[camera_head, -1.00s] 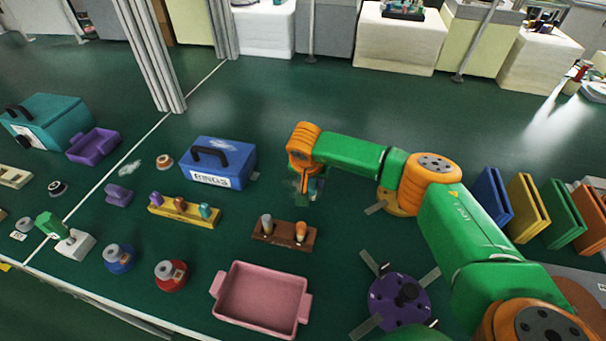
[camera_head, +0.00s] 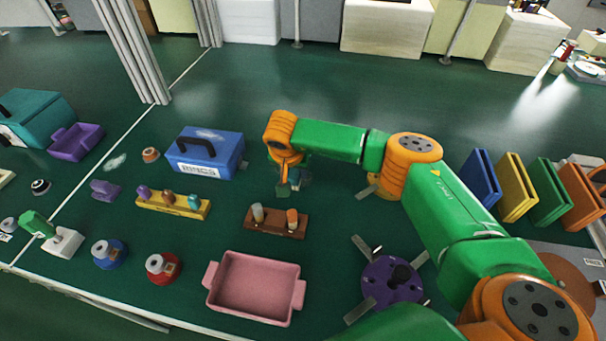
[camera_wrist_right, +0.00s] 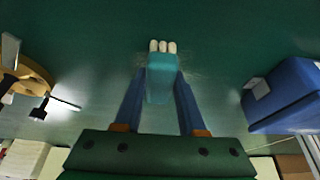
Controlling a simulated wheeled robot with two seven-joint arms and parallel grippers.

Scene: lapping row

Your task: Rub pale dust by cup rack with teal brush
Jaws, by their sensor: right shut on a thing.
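My right gripper (camera_head: 287,187) is shut on the teal brush, low over the green top behind the brown rack (camera_head: 277,222), which holds two upright pieces. In the right wrist view the teal brush (camera_wrist_right: 160,78) sits between the blue fingers (camera_wrist_right: 160,100), its white tips pointing away from the gripper. A faint pale smear (camera_wrist_right: 192,82) shows beside the brush; contact is hard to judge. Another pale dust patch (camera_head: 115,161) lies left of the blue box. A yellow rack (camera_head: 174,206) holds several small cup-like pieces. My left gripper is not in view.
A pink tray (camera_head: 252,287) and purple round fixture (camera_head: 391,280) are in front. Coloured upright folders (camera_head: 515,187) stand at right. The top behind my arm is clear.

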